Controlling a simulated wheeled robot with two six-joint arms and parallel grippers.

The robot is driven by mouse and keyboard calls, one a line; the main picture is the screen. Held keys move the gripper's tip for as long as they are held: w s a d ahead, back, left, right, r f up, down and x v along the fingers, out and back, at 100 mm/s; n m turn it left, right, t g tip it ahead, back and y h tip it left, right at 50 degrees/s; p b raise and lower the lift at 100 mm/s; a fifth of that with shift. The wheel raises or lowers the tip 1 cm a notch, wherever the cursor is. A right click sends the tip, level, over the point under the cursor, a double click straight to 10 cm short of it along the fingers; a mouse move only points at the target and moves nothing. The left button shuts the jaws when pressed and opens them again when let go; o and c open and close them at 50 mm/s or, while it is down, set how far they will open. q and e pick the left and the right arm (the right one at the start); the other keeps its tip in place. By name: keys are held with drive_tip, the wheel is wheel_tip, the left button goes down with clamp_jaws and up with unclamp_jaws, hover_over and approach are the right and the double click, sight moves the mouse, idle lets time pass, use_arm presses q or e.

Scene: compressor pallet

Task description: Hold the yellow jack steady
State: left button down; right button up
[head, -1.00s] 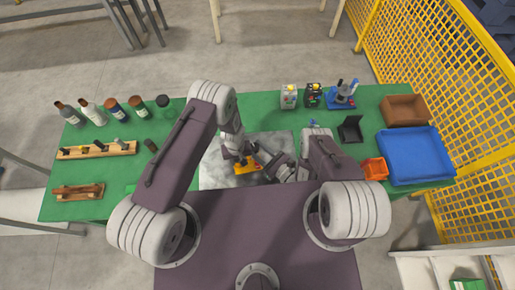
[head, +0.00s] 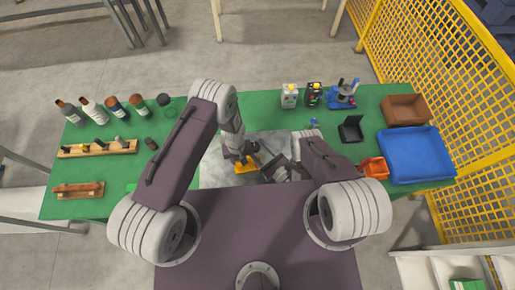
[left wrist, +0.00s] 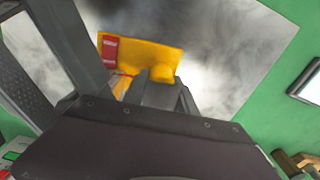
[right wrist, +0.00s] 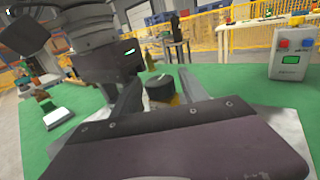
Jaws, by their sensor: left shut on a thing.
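The yellow jack (head: 244,168) stands on the grey-white mat (head: 218,172) in the middle of the green table. In the left wrist view its yellow body (left wrist: 145,55) shows a red patch at one end. My left gripper (head: 243,160) is shut on the jack; the fingers partly hide the grip. My right gripper (right wrist: 160,92) is open in the right wrist view. A black knob (right wrist: 159,86) with yellow below it shows between its fingers; I cannot tell whether they touch it. The small parts are hard to separate in the head view.
Several bottles (head: 113,105) and a wooden rack (head: 98,149) stand at the left. Small devices (head: 289,96) stand at the back. A blue tray (head: 415,157), a brown bin (head: 404,111) and an orange bin (head: 374,168) are at the right. My two grippers are close together.

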drive_tip(key=shift+w+n+g+y, duration=0.25)
drive_tip(key=shift+n+g+y, duration=0.55)
drive_tip(key=shift+y, duration=0.1)
drive_tip(key=n+g+y, duration=0.1)
drive_tip(key=g, duration=0.1)
drive_tip(key=n+g+y, duration=0.3)
drive_tip(key=g, duration=0.1)
drive_tip(key=shift+w+d+n, duration=0.2)
drive_tip(key=shift+d+n, duration=0.15)
drive_tip(key=shift+n, duration=0.05)
drive_tip(key=v, duration=1.1)
drive_tip(key=w+a+r+m+g+h, duration=0.2)
drive_tip(key=a+r+m+g+h, duration=0.1)
drive_tip(key=m, duration=1.1)
drive_tip(key=w+a+r+m+g+h, duration=0.3)
drive_tip(key=r+m+h, duration=0.5)
drive_tip(key=m, duration=0.7)
wheel_tip(320, 180, up, 2)
drive_tip(key=shift+a+r+g+h, duration=0.1)
drive_tip(key=shift+a+g+h, duration=0.2)
drive_tip(key=shift+a+g, duration=0.65)
